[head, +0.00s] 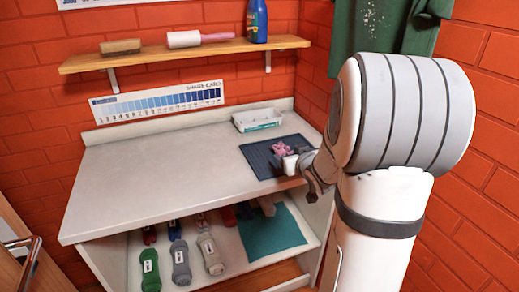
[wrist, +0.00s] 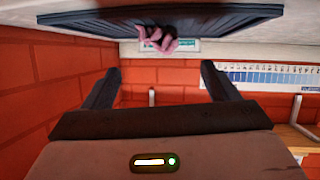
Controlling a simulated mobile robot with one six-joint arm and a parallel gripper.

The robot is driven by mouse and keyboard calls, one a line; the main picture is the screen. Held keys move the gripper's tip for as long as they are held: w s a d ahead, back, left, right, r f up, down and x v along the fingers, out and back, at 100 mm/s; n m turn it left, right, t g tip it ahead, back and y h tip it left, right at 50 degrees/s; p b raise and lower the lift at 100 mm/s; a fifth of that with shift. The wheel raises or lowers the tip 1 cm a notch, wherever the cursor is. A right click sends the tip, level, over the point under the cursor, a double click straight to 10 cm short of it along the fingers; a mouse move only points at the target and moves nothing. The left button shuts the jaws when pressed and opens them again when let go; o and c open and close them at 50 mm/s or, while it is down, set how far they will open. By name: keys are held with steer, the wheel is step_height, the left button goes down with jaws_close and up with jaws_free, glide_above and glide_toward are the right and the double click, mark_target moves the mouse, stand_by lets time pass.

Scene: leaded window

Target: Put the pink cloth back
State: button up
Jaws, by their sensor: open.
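The pink cloth (head: 283,148) lies crumpled on a dark ribbed mat (head: 256,163) at the right end of the white worktop. In the wrist view, which is upside down, the pink cloth (wrist: 168,36) is on the dark mat (wrist: 90,19) at the top. My gripper (wrist: 158,70) is open, with its two fingers apart and nothing between them. In the head view my gripper (head: 314,186) is at the worktop's right front edge, partly hidden by my arm. The cloth is beyond its fingertips, not touched.
A white tray (head: 257,120) stands behind the mat. A small white object (head: 290,166) is at the mat's right; I cannot tell what it is. Bottles (head: 181,262) and a teal cloth (head: 272,236) lie on the lower shelf. The worktop's left and middle (head: 160,175) are clear.

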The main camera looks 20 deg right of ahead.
mark_target(285, 152)
steer(key=f, duration=0.1)
steer(key=d+f+t+y+b, duration=0.1)
steer(key=w+f, duration=0.1)
steer(key=shift+w+d+f, duration=0.1)
steer(key=shift+d+f, duration=0.1)
steer(key=shift+d, duration=0.1)
steer(key=shift+w+d+f+n+t+y+b, duration=0.1)
steer(key=shift+w+f+n+t+y+b, duration=0.2)
steer(key=shift+t+y+b, duration=0.15)
steer(key=x, duration=0.7)
steer(key=shift+w+r, duration=0.3)
steer(key=shift+c, duration=0.5)
steer(key=c, duration=1)
